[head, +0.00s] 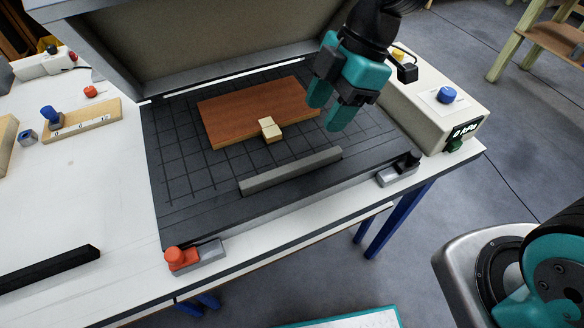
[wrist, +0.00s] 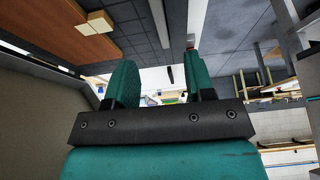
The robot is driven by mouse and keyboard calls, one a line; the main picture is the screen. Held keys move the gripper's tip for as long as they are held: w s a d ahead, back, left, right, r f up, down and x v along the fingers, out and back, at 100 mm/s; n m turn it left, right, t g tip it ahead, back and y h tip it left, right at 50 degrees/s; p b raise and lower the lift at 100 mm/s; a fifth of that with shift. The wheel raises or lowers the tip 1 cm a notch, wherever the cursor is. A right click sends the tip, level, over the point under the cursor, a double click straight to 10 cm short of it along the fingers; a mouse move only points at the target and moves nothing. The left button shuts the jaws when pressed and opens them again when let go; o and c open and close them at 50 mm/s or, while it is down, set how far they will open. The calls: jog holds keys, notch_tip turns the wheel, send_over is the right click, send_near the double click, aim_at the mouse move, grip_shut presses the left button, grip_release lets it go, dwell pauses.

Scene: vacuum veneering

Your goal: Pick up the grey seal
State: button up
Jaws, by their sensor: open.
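The grey seal (head: 290,172) is a straight grey bar. It lies on the dark gridded bed (head: 178,190), near the front edge and in front of the brown board (head: 232,112). A small cream block (head: 270,129) sits on the board's front edge. My gripper (head: 327,114) is open and empty, above the bed at the right of the board, behind and above the seal's right end. It does not touch the seal. In the wrist view, both teal fingers (wrist: 157,70) stand apart with a grey strip, seemingly the seal (wrist: 160,25), beyond them.
A raised lid (head: 200,45) stands behind the bed. A red-knobbed clamp (head: 183,258) and a black-knobbed clamp (head: 399,170) sit at the front corners. A control box (head: 425,80) stands at the right. A black bar (head: 50,268) lies at the left front.

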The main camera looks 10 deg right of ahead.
send_over(293, 166)
jog(key=d, duration=0.2)
jog(key=f, duration=0.7)
jog(key=shift+w+d+p, duration=0.15)
jog(key=shift+d+p, duration=0.05)
jog(key=shift+p, duration=0.2)
jog(key=x, duration=0.1)
jog(key=p+x, duration=0.1)
jog(key=x, duration=0.2)
jog(key=shift+w+a+f, duration=0.15)
jog(key=shift+a+f, duration=0.1)
jog(key=shift+f, duration=0.1)
jog(key=shift+c, duration=0.2)
grip_shut()
